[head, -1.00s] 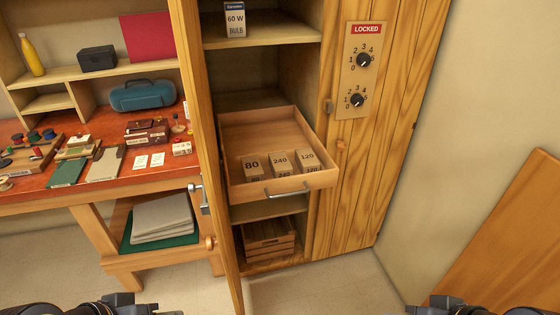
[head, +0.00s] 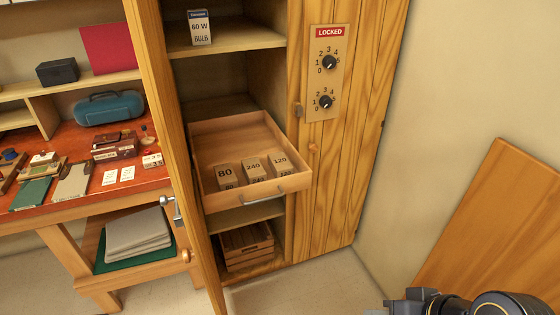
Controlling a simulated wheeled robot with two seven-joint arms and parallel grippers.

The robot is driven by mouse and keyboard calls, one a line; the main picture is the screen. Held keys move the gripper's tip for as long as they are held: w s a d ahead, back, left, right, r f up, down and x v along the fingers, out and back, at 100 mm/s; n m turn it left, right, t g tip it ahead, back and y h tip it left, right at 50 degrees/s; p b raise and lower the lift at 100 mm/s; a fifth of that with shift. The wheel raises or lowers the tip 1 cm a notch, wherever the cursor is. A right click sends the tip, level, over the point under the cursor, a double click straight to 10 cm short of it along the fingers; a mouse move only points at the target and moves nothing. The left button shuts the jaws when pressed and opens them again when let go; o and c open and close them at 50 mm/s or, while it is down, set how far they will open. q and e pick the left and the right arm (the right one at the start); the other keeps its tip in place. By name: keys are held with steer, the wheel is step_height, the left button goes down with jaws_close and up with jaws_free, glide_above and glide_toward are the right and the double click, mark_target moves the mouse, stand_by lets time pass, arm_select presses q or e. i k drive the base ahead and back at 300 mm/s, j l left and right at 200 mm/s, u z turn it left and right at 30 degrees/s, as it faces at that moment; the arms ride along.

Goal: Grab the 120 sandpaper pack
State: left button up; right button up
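The 120 sandpaper pack (head: 281,167) is a small brown block marked "120". It lies at the right end of a row of three packs in the pulled-out wooden drawer (head: 208,137). The 240 pack (head: 254,169) is in the middle and the 80 pack (head: 226,176) at the left. My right gripper (head: 376,311) shows only in part at the bottom edge, well below and right of the drawer, and its fingers are mostly cut off. My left gripper is out of view.
The cabinet's open door (head: 172,150) stands left of the drawer. The right door (head: 350,160) is shut, with two dials and a "LOCKED" sign (head: 330,32). A wooden crate (head: 247,246) sits below. A leaning board (head: 500,220) is at right.

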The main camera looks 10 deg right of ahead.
mark_target(280, 166)
steer(key=i+l+u, duration=0.1)
steer(key=u, duration=0.25)
steer(key=i+l+u, duration=0.1)
steer(key=u, duration=0.3)
steer(key=l+u, duration=0.15)
steer(key=u, duration=0.2)
steer(key=i+l+u, duration=0.15)
steer(key=l, duration=0.45)
steer(key=i+l+u, duration=0.1)
steer(key=l, duration=0.45)
steer(key=i+l+u, duration=0.15)
steer(key=l, duration=0.45)
steer(key=i+l+u, duration=0.15)
steer(key=l, duration=0.5)
steer(key=k, duration=0.05)
